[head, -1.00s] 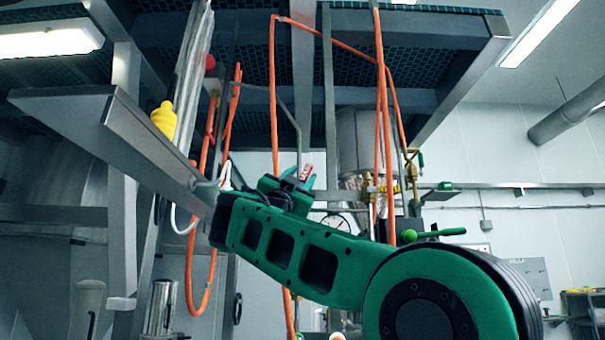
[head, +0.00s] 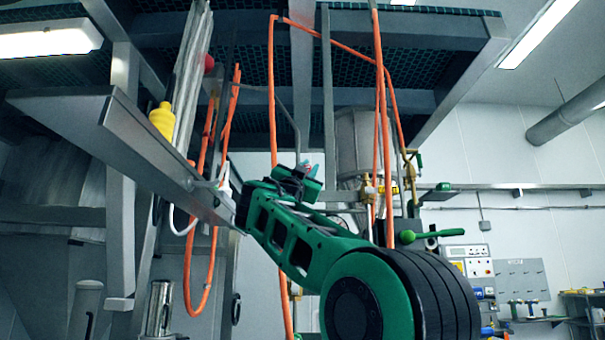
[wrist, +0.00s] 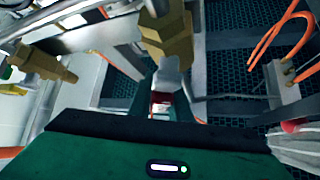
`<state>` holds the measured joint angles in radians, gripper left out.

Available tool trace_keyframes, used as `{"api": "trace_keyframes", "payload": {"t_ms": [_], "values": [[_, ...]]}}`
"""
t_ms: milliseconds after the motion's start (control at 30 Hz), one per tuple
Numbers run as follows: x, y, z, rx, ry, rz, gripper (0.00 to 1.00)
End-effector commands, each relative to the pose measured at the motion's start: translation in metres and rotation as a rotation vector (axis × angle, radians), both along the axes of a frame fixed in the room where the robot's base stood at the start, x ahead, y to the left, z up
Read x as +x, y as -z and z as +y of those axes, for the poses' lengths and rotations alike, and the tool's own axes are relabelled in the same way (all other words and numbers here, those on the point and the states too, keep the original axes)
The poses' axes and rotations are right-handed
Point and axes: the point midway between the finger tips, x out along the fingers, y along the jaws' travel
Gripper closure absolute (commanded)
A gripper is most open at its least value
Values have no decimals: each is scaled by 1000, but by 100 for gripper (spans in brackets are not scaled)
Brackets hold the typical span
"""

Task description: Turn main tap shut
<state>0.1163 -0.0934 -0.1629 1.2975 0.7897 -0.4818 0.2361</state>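A large brass valve (wrist: 168,38) is at the top middle of the wrist view. A pale grey piece (wrist: 168,76) shows just below it, with a dark red part under that; I cannot tell whether this is the valve's handle. My gripper (wrist: 162,112) points up toward these parts, its fingers dark and partly hidden. I cannot tell whether it touches them. In the head view my gripper (head: 305,170) is small, beyond my green arm. Brass valves (head: 369,190) stand to its right on the pipes. No label shows which tap is the main one.
Orange hoses (head: 273,90) hang around the arm. A steel beam (head: 120,135) runs close on the left, with a yellow bulb (head: 163,120) above it. A second brass fitting (wrist: 42,63) is at the left of the wrist view. A green-handled lever (head: 432,235) is at the right.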

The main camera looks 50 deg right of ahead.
Motion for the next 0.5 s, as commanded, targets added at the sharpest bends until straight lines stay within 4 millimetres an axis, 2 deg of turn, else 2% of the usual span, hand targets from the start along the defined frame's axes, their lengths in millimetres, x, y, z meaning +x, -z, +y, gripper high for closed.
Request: {"api": "trace_keyframes", "payload": {"t_ms": [500], "values": [[-6, 4, -5, 80, -2, -96, 100]]}}
